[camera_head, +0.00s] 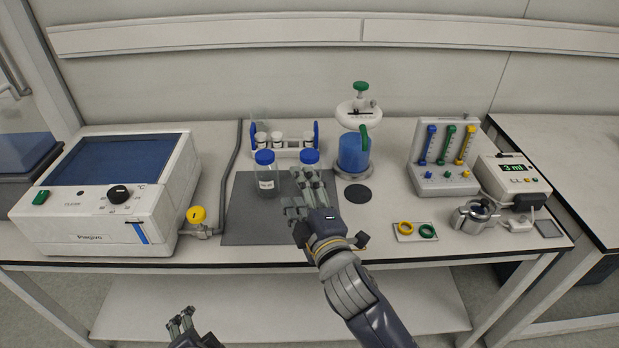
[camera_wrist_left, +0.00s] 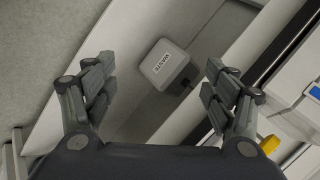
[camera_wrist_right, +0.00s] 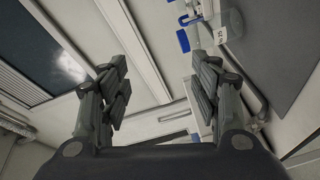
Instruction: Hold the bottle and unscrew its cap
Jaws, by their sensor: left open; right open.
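Two clear bottles with blue caps stand upright at the back of a dark grey mat (camera_head: 245,222). The left bottle (camera_head: 266,184) has a white label. The right bottle's cap (camera_head: 309,157) shows behind my right gripper, which hides most of that bottle. My right gripper (camera_head: 306,190) is open, over the mat. In the right wrist view a labelled bottle (camera_wrist_right: 232,22) and a blue cap (camera_wrist_right: 183,40) lie near the right finger; nothing is between the fingers (camera_wrist_right: 158,92). My left gripper (camera_head: 180,321) is open and empty, low before the bench; its fingers (camera_wrist_left: 155,90) are spread wide.
A white instrument (camera_head: 95,205) with a yellow knob (camera_head: 196,214) stands left. Behind the bottles is a vial rack (camera_head: 284,150).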

